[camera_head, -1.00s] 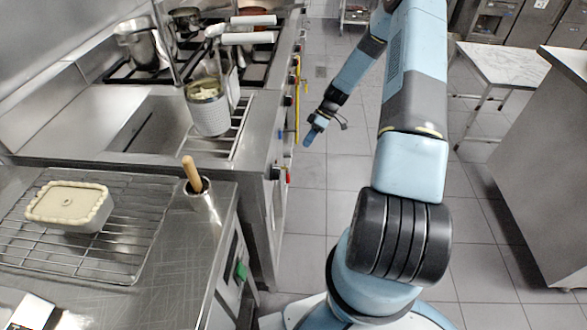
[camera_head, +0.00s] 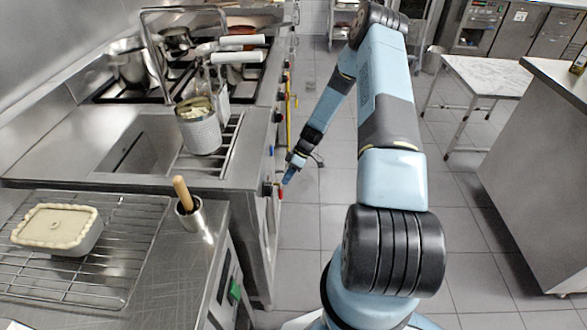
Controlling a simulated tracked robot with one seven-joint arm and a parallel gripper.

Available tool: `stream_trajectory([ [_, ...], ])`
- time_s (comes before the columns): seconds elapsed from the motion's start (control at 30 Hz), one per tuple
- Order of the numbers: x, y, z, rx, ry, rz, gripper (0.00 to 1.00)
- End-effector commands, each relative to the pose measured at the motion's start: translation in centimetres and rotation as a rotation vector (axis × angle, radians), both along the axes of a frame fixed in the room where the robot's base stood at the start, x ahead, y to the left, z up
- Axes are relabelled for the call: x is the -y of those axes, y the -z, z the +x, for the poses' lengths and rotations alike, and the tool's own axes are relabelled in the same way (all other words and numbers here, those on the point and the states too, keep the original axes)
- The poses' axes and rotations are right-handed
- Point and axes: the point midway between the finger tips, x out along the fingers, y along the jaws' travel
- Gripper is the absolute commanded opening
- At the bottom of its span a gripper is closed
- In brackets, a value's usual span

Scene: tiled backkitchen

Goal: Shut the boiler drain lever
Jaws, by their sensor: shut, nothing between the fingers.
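The boiler is the steel unit on the left with a perforated basket (camera_head: 201,132) hanging over its sunken well. A small red lever (camera_head: 280,192), which looks like the drain lever, sticks out low on the boiler's front, beside a dark fitting. My gripper (camera_head: 288,176) points down with its blue fingertips together and empty. In the picture it is just above and right of the red lever. I cannot tell whether they touch. The lever's exact angle is too small to read.
A yellow bar (camera_head: 288,122) runs along the range front beyond my gripper. A wire rack (camera_head: 120,262) holding a pie dish and a steel pot with a wooden handle (camera_head: 183,193) are on the near counter. A marble-topped table (camera_head: 490,75) stands right. The floor aisle is clear.

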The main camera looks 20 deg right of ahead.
Motion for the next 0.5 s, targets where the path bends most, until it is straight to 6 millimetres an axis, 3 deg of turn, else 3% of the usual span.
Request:
stream_trajectory([
  [0.2, -1.5, -0.2, -2.3, 0.0, -0.001, -0.001, 0.0],
  [0.5, -2.0, -0.2, -3.1, 0.001, 0.0, 0.0, 0.0],
])
